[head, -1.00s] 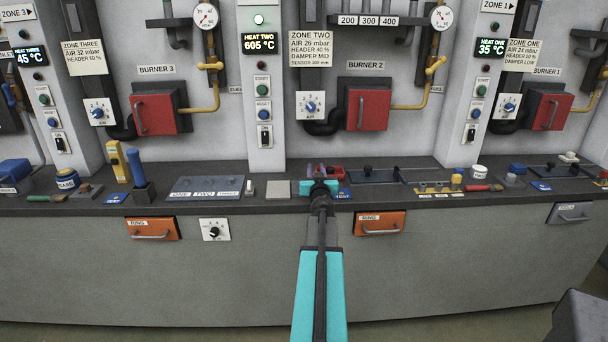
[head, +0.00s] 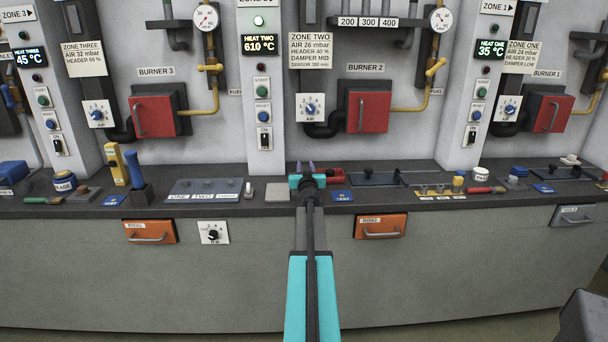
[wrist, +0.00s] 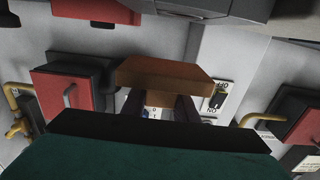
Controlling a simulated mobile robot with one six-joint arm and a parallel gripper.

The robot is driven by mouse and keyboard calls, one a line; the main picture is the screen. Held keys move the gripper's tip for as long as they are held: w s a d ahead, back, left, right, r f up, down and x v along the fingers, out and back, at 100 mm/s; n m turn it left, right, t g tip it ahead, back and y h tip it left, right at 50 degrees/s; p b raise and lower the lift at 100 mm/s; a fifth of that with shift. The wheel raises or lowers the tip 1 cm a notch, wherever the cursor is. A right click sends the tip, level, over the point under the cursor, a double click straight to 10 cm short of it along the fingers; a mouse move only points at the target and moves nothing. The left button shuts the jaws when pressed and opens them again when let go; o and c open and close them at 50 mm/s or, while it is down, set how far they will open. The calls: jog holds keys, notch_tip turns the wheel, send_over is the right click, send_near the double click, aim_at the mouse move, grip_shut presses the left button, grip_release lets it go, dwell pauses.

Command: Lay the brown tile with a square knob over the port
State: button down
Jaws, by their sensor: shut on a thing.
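The brown tile (wrist: 165,73) is in my gripper (wrist: 168,108) in the wrist view. Its flat slab faces away from me, and the lighter square knob (wrist: 159,99) sits between my two dark fingers. In the head view my gripper (head: 306,168) is over the counter's front part, between a grey square plate (head: 278,191) and a blue card (head: 342,195). The tile cannot be made out in that view. I cannot tell which opening is the port; a dark panel with black knobs (head: 375,178) lies to the right, behind.
A red item (head: 336,175) lies just right of my gripper. A grey panel (head: 205,190) with labels and a yellow block (head: 117,165) stand to the left. A red burner door (head: 368,111) and yellow pipe (head: 424,92) are on the wall behind.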

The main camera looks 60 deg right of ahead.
jog(key=shift+w, duration=0.1)
jog(key=shift+w+d+f+b, duration=0.1)
jog(key=shift+w+d+b, duration=0.25)
jog(key=shift+w, duration=0.2)
notch_tip(320, 180, down, 3)
jog(key=b, duration=0.3)
jog(key=shift+f, duration=0.2)
jog(key=shift+f+b, duration=0.55)
jog(key=shift+b, duration=0.15)
jog(key=c, duration=1.4)
grip_release()
jog(key=shift+r, duration=0.15)
jog(key=shift+r+p, duration=0.35)
jog(key=shift+p, duration=0.1)
jog(key=shift+s+a+r, duration=0.1)
jog(key=shift+a+r, duration=0.05)
jog(key=shift+a, duration=0.05)
jog(key=shift+p+v, duration=0.35)
jog(key=shift+v, duration=5.5)
